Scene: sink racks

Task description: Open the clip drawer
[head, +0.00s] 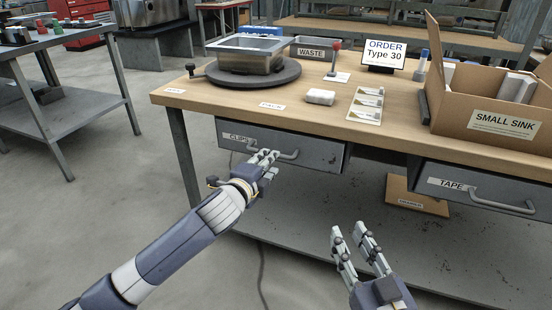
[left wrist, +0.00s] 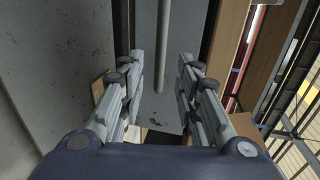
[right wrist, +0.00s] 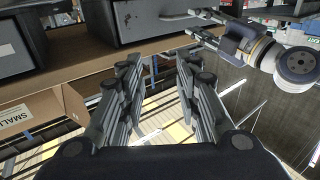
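The grey clip drawer (head: 318,154), labelled CLIPS, is under the left part of the workbench top and looks shut. Its bar handle (head: 292,156) is partly hidden by my left gripper (head: 266,157). In the left wrist view the handle (left wrist: 161,45) lies between the open fingers of my left gripper (left wrist: 158,75); I cannot tell whether they touch it. The handle (right wrist: 178,17) also shows in the right wrist view. My right gripper (head: 353,233) is open and empty, in front of the bench and right of the clip drawer.
A TAPE drawer (head: 460,185) is at the right under the workbench top (head: 230,100). A SMALL SINK box (head: 500,115) and a round turntable (head: 245,77) stand on top.

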